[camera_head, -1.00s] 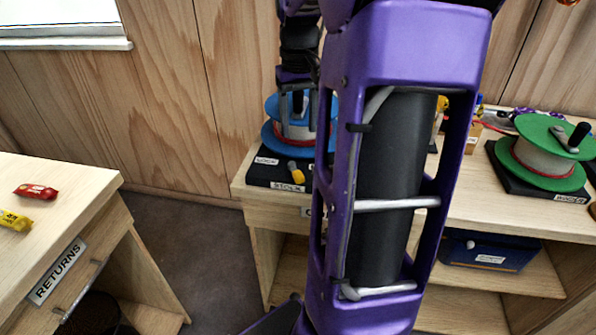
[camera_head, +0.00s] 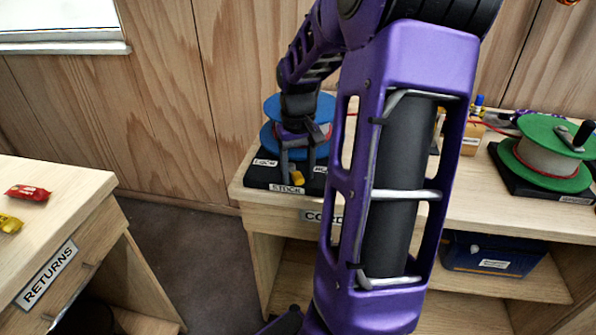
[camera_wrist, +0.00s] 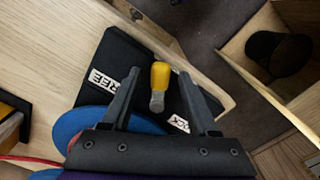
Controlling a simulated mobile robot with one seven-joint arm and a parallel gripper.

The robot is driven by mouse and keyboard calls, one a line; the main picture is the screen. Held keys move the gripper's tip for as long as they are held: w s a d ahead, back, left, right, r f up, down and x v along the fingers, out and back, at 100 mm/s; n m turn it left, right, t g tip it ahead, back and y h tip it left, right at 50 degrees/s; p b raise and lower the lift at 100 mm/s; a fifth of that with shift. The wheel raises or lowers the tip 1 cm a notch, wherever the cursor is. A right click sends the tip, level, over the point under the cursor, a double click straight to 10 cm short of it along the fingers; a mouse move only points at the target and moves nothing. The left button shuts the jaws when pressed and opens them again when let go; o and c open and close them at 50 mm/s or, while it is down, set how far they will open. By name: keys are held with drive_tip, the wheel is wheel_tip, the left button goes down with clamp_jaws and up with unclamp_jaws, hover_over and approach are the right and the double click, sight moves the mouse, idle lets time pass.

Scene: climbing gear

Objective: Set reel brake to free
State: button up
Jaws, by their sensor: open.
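The blue reel (camera_head: 270,139) stands on a black base (camera_head: 258,179) at the left end of the wooden counter. Its brake lever has a yellow knob (camera_head: 298,178), which also shows in the wrist view (camera_wrist: 160,76) with a grey shank. The FREE label (camera_wrist: 100,77) is left of the lever in the wrist view; another label (camera_wrist: 180,123), partly hidden by a finger, is at right. The LOCK label (camera_head: 265,162) is at the base's left in the head view. My gripper (camera_wrist: 158,76) is open, fingers on either side of the knob, with gaps visible; contact is not seen.
A green reel (camera_head: 547,134) on its own black base stands at right on the counter. A blue box (camera_head: 490,254) is on the shelf below. The returns table (camera_head: 75,198) at left holds red and yellow packets. My arm hides the counter's middle.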

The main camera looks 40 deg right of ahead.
clamp_jaws()
drive_tip(key=shift+d+r+n+p, duration=0.25)
drive_tip(key=shift+n+p, duration=0.35)
drive_tip(key=shift+p, duration=0.35)
drive_tip(key=shift+s+d+n+p, duration=0.1)
drive_tip(key=shift+d+n+p, duration=0.2)
drive_tip(key=shift+n+p, duration=0.35)
drive_tip(key=shift+d+f+n, duration=0.15)
drive_tip(key=shift+f+n, duration=0.05)
drive_tip(key=shift+n, duration=0.15)
unclamp_jaws()
drive_tip(key=shift+r, duration=0.1)
wheel_tip(320, 180, up, 17)
drive_tip(key=p, duration=0.3)
drive_tip(key=shift+r, duration=0.1)
